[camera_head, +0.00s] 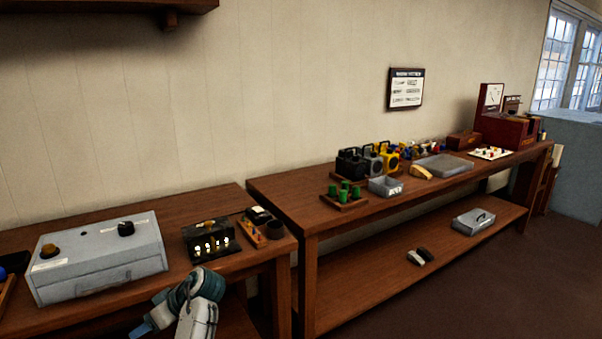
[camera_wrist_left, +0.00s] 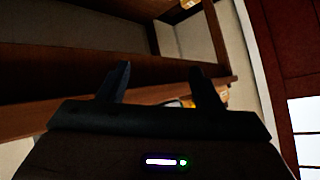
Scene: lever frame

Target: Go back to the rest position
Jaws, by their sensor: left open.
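My left arm (camera_head: 195,300) shows at the bottom of the head view, in front of the near table's front edge. It has teal joints and a white link, and I cannot make out its fingertips there. In the left wrist view my left gripper (camera_wrist_left: 161,78) shows two dark fingers well apart with nothing between them. Dark wooden table parts (camera_wrist_left: 60,55) lie beyond the fingers, and that view is dim and tilted. My right gripper is in neither view.
The near table (camera_head: 100,205) holds a grey metal box (camera_head: 95,262) with two knobs and a black box with lit bulbs (camera_head: 208,243). A long table (camera_head: 290,190) to the right carries green cups (camera_head: 344,192), a grey tray (camera_head: 443,166) and a red machine (camera_head: 510,130). Floor at lower right is clear.

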